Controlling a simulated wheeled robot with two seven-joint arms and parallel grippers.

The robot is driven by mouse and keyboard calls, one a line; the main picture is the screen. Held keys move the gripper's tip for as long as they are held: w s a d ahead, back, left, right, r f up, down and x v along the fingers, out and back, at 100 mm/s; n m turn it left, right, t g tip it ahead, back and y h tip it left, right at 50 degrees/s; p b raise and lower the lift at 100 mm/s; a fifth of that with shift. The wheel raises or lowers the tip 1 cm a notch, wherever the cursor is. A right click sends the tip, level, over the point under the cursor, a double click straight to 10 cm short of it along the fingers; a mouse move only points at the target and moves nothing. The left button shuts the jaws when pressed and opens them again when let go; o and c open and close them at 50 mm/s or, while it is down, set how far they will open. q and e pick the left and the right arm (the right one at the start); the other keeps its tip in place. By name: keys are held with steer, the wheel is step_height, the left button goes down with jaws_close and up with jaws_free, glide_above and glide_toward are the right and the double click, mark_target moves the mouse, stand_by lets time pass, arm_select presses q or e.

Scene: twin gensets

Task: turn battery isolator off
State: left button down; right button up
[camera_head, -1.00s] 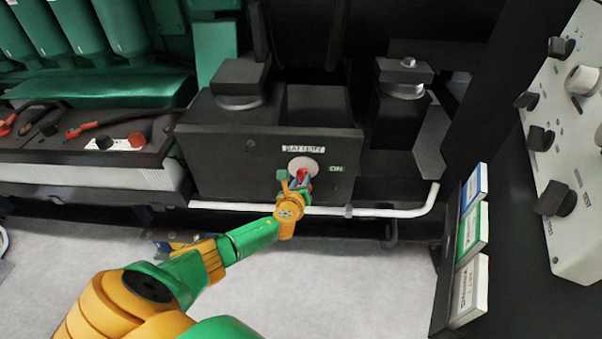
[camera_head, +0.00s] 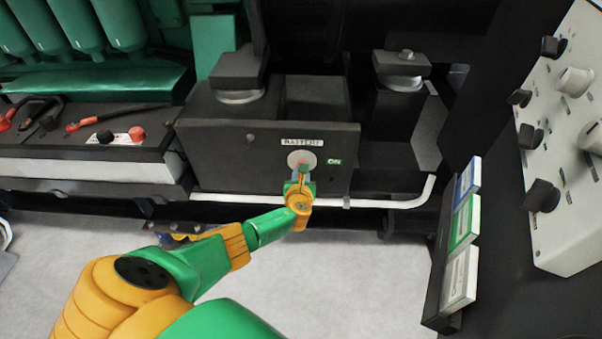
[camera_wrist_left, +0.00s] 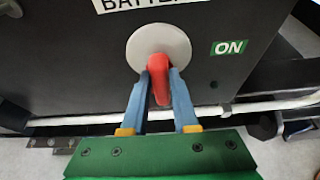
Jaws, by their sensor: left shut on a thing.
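The battery isolator is a red handle (camera_wrist_left: 159,78) on a pale round plate (camera_wrist_left: 160,46), below a white "BATTERY" label (camera_head: 303,142) on the front of a dark box (camera_head: 215,150). A green "ON" label (camera_wrist_left: 229,47) is to the right of the plate. In the left wrist view the handle hangs roughly upright. My left gripper (camera_wrist_left: 160,82) is shut on the red handle, with one blue finger on each side. In the head view the gripper (camera_head: 300,178) hides much of the handle. My right gripper is not in view.
A white pipe (camera_head: 400,203) runs below the box. A battery (camera_head: 90,168) with red and black terminals stands at left. A panel with knobs (camera_head: 570,150) and a rack of cards (camera_head: 462,235) are at right. The floor (camera_head: 350,275) in front is clear.

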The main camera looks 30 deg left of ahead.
arm_select(q)
steer(key=shift+w+a+r, duration=0.1)
steer(key=shift+r, duration=0.05)
steer(key=c, duration=0.7)
jaws_free()
steer(key=p+v, duration=0.4)
steer(key=v, duration=0.2)
steer(key=shift+s+p, duration=0.35)
steer(key=shift+s, duration=0.05)
